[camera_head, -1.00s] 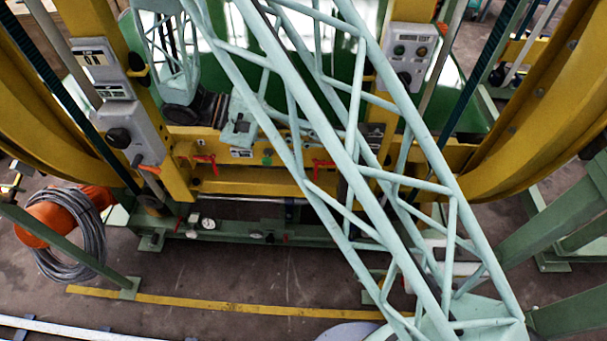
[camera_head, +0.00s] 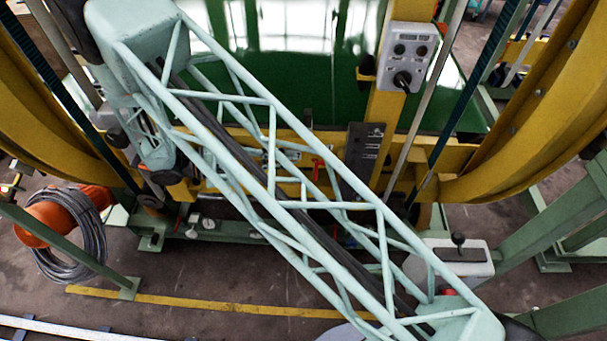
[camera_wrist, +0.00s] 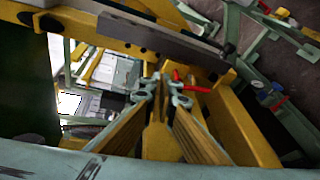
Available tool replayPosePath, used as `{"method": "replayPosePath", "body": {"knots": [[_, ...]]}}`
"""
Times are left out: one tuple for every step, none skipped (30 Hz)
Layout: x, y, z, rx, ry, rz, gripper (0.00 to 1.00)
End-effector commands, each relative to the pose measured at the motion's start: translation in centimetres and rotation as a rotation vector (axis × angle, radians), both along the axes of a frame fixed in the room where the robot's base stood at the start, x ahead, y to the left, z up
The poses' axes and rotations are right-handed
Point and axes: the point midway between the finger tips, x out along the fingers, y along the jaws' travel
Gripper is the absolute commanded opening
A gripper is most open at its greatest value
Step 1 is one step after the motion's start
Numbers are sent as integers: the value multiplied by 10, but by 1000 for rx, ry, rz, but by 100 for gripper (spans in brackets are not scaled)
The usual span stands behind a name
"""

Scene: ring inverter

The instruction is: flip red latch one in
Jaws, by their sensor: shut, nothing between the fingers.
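In the wrist view my gripper (camera_wrist: 163,89) shows as two fingers with brown ribbed sides and pale teal tips. The fingers are shut with nothing held, close in front of a yellow frame. A red latch (camera_wrist: 192,86) lies just right of the fingertips, its handle pointing right; whether a tip touches it I cannot tell. In the head view one red latch (camera_head: 317,168) shows through the lattice of my arm, on the yellow crossbeam. The left part of that beam and my gripper are hidden or unclear behind my arm there. Which latch is number one cannot be read.
A yellow crossbeam (camera_head: 402,183) runs between large curved yellow rings. A grey control box (camera_head: 408,50) hangs on the right post. A dark plate (camera_head: 365,150) stands beside the right latch. Coiled grey cable (camera_head: 88,235) hangs at left. The floor in front is mostly clear.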

Motion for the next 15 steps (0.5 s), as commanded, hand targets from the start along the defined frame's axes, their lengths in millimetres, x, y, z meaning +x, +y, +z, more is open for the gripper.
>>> {"method": "replayPosePath", "body": {"knots": [[0, 4, -7, -11, -8, 11, 0], [0, 6, -10, -16, -14, 17, 0], [1, 9, -14, -23, -22, 26, 0], [0, 11, -17, -27, -28, 32, 0], [1, 13, -21, -31, -36, 39, 0], [1, 17, -25, -37, -43, 48, 0], [1, 19, -28, -42, -50, 55, 0], [1, 21, -32, -47, -56, 62, 0], [1, 23, -36, -53, -65, 71, 0], [1, 26, -39, -59, -71, 77, 0], [1, 28, -43, -63, -78, 84, 0], [0, 31, -47, -68, -87, 94, 0], [0, 33, -51, -73, -93, 101, 0], [1, 36, -54, -76, -99, 108, 0], [0, 38, -59, -81, -108, 118, 0]]}}
